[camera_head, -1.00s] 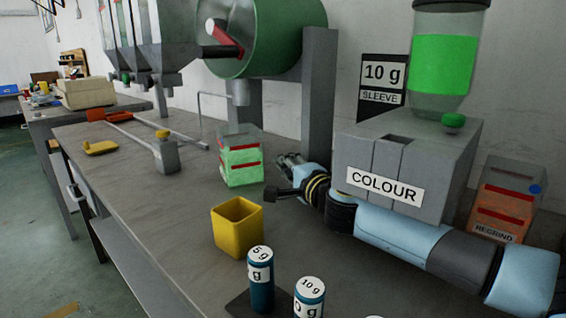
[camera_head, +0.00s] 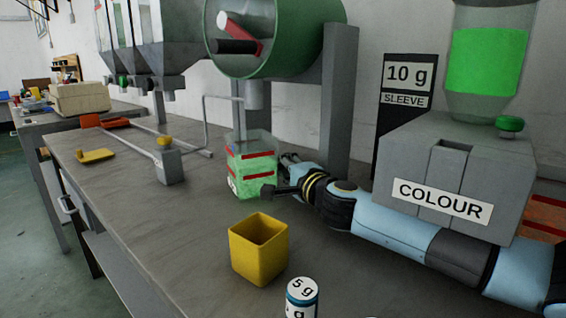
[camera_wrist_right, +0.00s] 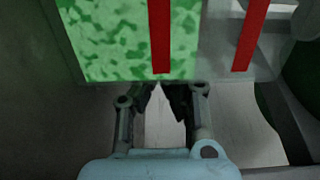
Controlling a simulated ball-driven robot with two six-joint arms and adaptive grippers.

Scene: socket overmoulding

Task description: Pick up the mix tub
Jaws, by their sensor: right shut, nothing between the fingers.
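A clear square tub (camera_head: 252,168) with green granules and red bands, which looks like the mix tub, stands upright on the bench below the green drum. In the right wrist view its green-filled wall (camera_wrist_right: 115,40) fills the upper part, just beyond the fingers. My right gripper (camera_head: 283,180) is low over the bench at the tub's right side. In the right wrist view its fingertips (camera_wrist_right: 160,90) are close together and empty at the tub's lower edge. Whether they touch the tub I cannot tell. My left gripper is out of view.
A yellow open box (camera_head: 258,262) stands in front of the tub. A grey COLOUR unit (camera_head: 450,180) is at right, behind my arm. The drum's grey post (camera_head: 338,100) rises behind the gripper. A 5 g cylinder (camera_head: 301,292) is at the front. Bench left of the yellow box is clear.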

